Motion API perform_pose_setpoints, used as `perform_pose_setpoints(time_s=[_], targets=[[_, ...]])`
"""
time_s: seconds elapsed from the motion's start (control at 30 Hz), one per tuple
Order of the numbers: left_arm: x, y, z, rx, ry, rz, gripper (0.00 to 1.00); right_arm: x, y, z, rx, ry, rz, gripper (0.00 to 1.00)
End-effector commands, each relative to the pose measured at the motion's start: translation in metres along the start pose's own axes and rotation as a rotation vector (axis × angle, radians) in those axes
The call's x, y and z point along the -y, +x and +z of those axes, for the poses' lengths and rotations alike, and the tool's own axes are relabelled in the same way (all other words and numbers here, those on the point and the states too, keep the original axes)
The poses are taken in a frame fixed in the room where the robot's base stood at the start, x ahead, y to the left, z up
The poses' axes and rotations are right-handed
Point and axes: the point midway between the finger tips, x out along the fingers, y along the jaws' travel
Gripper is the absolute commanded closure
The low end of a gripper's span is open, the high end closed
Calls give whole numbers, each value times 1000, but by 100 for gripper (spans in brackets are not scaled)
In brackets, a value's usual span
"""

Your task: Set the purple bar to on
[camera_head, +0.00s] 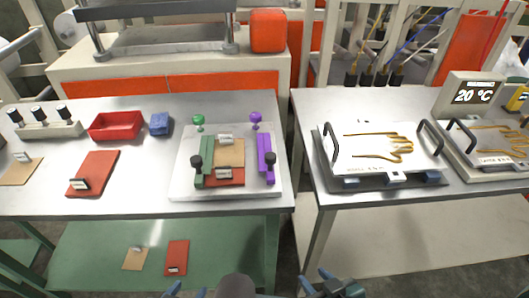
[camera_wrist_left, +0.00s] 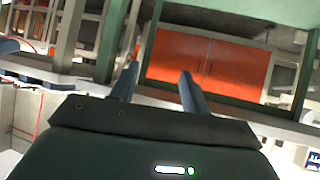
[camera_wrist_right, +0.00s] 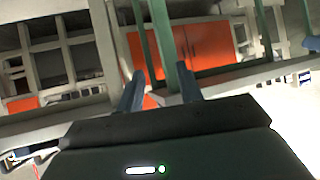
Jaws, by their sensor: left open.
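The purple bar (camera_head: 265,152) lies along the right side of a pale plate (camera_head: 180,187) on the left table. I cannot read an on mark. My left gripper (camera_head: 188,291) is at the bottom edge of the head view, open and empty, well in front of the plate. Its two fingers stand apart in the left wrist view (camera_wrist_left: 158,82). My right gripper (camera_head: 315,280) is also low in front, open and empty; its fingers show apart in the right wrist view (camera_wrist_right: 160,88).
A green bar (camera_head: 204,165) with a black knob lies on the plate's left side, with tan and red pieces between the bars. A red tray (camera_head: 117,125) and blue block (camera_head: 160,124) stand left. A glove-outline press (camera_head: 380,155) is on the right table. A gap separates the tables.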

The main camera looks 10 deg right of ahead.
Motion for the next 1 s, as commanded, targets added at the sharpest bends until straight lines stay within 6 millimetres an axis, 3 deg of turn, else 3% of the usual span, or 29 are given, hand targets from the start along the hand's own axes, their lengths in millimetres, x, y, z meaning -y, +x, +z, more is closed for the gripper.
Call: perform_pose_setpoints(time_s=[0.47, 0.63, 0.77, 1.0], targets=[[0, 0, 0, -1, 0, 0, 53, 0, 0, 0, 0, 0, 1, 64], [0, 2, 2, -1, 0, 0, 53, -1, 3, -5, -14, -113, 3, 53], [0, 5, 5, -5, 0, 2, 53, -4, 14, -31, -81, -495, 27, 53], [-4, 9, 2, -38, 5, 16, 53, -8, 28, -102, -223, -1559, 223, 53]])
